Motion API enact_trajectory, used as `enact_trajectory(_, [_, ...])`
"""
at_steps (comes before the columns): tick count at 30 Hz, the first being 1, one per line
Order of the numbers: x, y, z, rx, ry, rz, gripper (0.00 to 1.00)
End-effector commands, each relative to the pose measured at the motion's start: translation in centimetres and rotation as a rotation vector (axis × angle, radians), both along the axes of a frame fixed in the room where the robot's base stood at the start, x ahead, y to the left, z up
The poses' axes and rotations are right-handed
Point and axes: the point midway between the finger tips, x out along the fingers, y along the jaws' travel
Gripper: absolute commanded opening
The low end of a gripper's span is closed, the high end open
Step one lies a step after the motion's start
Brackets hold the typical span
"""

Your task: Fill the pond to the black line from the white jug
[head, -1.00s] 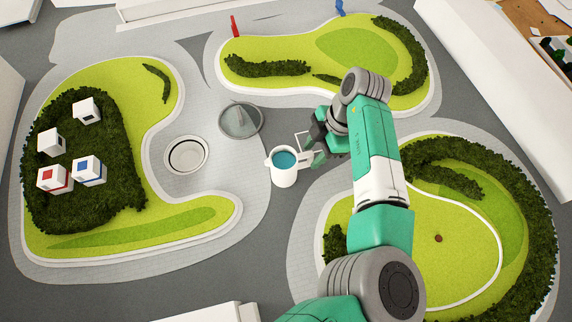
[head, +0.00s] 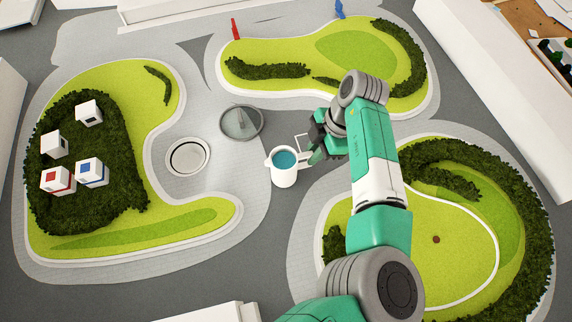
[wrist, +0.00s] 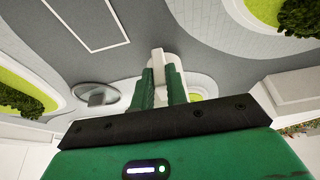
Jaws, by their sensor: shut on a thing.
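The white jug (head: 284,180) stands upright in the middle of the head view, with blue water showing in its open top. My gripper (head: 316,148) is at its right side, shut on the jug's handle. In the wrist view the green fingers of my gripper (wrist: 162,92) close around a white upright piece, the handle (wrist: 158,58). The pond (head: 187,158) is a round basin with a white rim and a thin dark ring inside, left of the jug. I see no blue water in it. Whether the jug touches the ground is hard to tell.
A round, dark glassy disc (head: 241,122) lies between pond and jug, slightly farther back. Raised green islands lie left (head: 130,225), behind (head: 300,90) and right (head: 440,270). Small white block houses (head: 90,172) stand on the left one. Grey paving between pond and jug is clear.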

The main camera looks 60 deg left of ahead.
Motion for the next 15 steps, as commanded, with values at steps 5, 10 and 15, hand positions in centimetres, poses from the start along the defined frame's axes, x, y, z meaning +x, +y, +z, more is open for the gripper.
enact_trajectory(5, [0.0, 0.0, 1.7, 0.000, 0.000, 0.000, 0.00])
enact_trajectory(10, [0.0, 0.0, 2.8, 0.001, 0.000, 0.000, 0.00])
enact_trajectory(15, [0.0, 0.0, 3.9, 0.001, 0.000, 0.000, 0.00])
